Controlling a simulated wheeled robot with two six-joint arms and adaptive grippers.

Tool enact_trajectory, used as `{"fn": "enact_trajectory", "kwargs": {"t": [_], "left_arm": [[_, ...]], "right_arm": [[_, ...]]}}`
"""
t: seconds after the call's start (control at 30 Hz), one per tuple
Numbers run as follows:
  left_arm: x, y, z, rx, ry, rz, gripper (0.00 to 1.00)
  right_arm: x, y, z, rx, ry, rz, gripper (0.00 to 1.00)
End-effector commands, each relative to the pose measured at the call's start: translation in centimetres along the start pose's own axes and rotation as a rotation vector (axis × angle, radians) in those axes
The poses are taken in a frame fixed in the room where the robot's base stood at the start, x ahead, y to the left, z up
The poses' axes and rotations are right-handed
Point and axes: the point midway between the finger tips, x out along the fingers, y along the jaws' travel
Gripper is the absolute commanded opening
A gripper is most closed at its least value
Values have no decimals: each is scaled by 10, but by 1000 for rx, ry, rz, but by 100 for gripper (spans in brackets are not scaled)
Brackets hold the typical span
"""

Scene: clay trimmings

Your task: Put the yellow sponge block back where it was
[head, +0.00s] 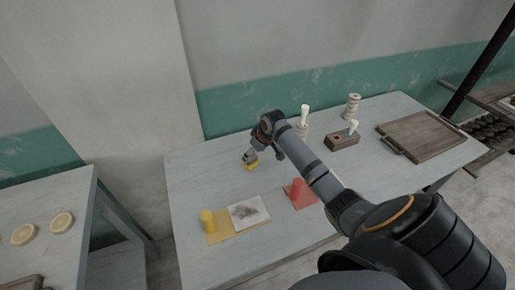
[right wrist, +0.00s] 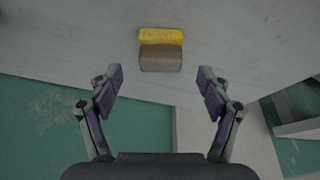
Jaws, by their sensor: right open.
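The yellow sponge block (right wrist: 161,36) lies on the grey table, its long side against a brown block (right wrist: 161,59) in the right wrist view. In the head view a small bit of yellow sponge (head: 251,167) shows just below my right gripper (head: 251,157), which hides most of it. My right gripper is open and empty, and its fingers (right wrist: 161,80) are apart on either side of the blocks' line, short of them. Whether the two blocks are joined, I cannot tell. My left gripper is out of view.
Nearer on the table (head: 190,190) are a yellow mat (head: 222,237) with a yellow cylinder (head: 208,221), a smudged white sheet (head: 248,212) and a red mat with a red cylinder (head: 297,188). A brown holder (head: 343,142) and a wooden tray (head: 420,137) stand to the right.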

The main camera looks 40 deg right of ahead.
Motion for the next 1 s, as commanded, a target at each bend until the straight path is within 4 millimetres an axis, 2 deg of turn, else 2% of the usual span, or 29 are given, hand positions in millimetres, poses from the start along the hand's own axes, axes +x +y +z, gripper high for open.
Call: {"fn": "enact_trajectory", "kwargs": {"t": [0.13, 0.33, 1.0], "left_arm": [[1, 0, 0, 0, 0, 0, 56], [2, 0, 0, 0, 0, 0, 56], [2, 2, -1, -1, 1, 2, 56]], "right_arm": [[-35, 1, 0, -4, 1, 4, 79], [-62, 0, 1, 0, -1, 1, 79], [-66, 0, 0, 1, -1, -1, 79]]}}
